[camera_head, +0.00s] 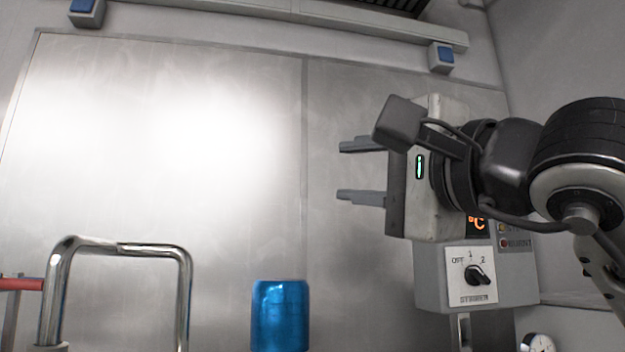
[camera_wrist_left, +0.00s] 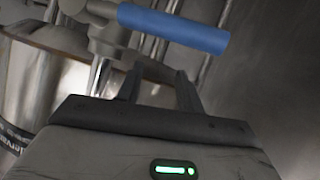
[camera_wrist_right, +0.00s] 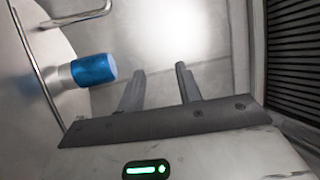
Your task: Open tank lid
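A blue cylindrical knob (camera_head: 280,316) stands at the bottom middle of the head view. In the right wrist view the blue knob (camera_wrist_right: 94,70) sits on a short metal stem beside a pale metal surface (camera_wrist_right: 25,110), which may be the tank lid. A bent chrome handle (camera_head: 125,249) is left of the knob in the head view. My right gripper (camera_head: 362,170) is open and empty, above and right of the knob, apart from it. My left gripper (camera_wrist_left: 158,88) is open in the left wrist view, below a blue bar-shaped grip (camera_wrist_left: 174,29); no contact can be confirmed.
A control box with a rotary switch (camera_head: 478,274) is on the wall behind and below my right gripper. A gauge (camera_head: 538,342) is at the bottom right. A metal vessel (camera_wrist_left: 35,75) is at the left in the left wrist view. A steel wall panel (camera_head: 170,150) fills the background.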

